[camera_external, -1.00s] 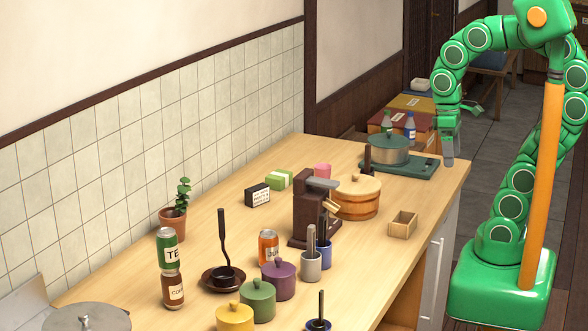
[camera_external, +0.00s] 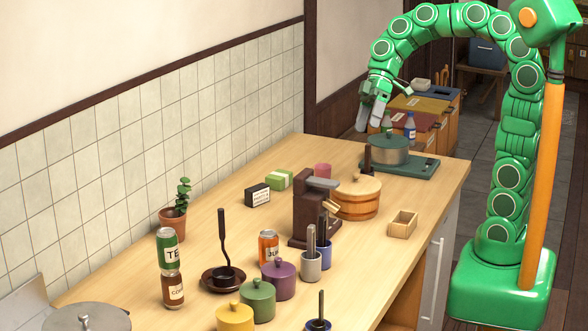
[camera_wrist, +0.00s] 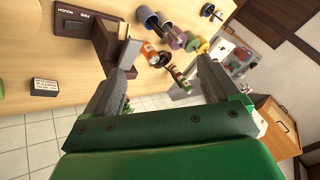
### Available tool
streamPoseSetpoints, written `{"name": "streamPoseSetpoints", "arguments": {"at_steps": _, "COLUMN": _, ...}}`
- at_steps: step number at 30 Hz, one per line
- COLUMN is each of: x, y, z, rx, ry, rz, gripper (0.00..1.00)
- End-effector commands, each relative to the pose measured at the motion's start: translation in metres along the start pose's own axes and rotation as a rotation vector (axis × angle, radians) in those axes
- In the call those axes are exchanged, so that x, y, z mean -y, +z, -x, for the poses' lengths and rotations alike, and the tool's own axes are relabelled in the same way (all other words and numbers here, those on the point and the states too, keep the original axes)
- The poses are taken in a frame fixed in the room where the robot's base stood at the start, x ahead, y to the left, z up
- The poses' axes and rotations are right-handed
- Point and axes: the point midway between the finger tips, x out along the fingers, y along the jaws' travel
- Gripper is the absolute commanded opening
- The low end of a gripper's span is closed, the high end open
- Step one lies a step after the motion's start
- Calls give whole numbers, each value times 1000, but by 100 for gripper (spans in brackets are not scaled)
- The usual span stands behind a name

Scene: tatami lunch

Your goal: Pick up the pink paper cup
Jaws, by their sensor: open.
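I cannot make out the cup in the wrist view. My gripper (camera_external: 369,117) is open and empty, high over the back of the counter, up and to the right of the cup in the picture. In the wrist view my gripper (camera_wrist: 166,68) shows its two fingers spread apart, with nothing between them but the distant counter items.
The dark grinder (camera_external: 306,216) and a wooden tub (camera_external: 358,198) stand close to the cup. A green pot (camera_external: 389,150) sits on a tray behind.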

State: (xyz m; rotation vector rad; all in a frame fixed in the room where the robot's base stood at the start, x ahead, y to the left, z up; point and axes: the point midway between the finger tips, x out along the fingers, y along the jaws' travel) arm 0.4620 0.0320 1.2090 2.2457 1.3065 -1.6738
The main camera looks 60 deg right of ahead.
Motion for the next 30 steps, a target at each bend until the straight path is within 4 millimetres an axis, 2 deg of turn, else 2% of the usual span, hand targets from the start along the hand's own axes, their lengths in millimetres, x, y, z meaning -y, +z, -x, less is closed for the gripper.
{"name": "streamPoseSetpoints", "arguments": {"at_steps": 3, "x": -33, "y": -20, "z": 12, "rx": -95, "ry": -27, "rz": 60, "gripper": 90}}
{"name": "streamPoseSetpoints", "arguments": {"at_steps": 7, "x": -73, "y": -37, "z": 27, "rx": -202, "ry": -34, "rz": 125, "gripper": 90}}
{"name": "streamPoseSetpoints", "arguments": {"at_steps": 14, "x": -155, "y": -48, "z": 57, "rx": -391, "ry": 6, "rz": 218, "gripper": 90}}
{"name": "streamPoseSetpoints", "arguments": {"at_steps": 21, "x": -248, "y": -33, "z": 88, "rx": -557, "ry": 110, "rz": 280, "gripper": 90}}
{"name": "streamPoseSetpoints", "arguments": {"at_steps": 24, "x": -274, "y": -23, "z": 95, "rx": -594, "ry": 147, "rz": 293, "gripper": 90}}
{"name": "streamPoseSetpoints", "arguments": {"at_steps": 30, "x": -313, "y": -5, "z": 109, "rx": -646, "ry": 214, "rz": 310, "gripper": 90}}
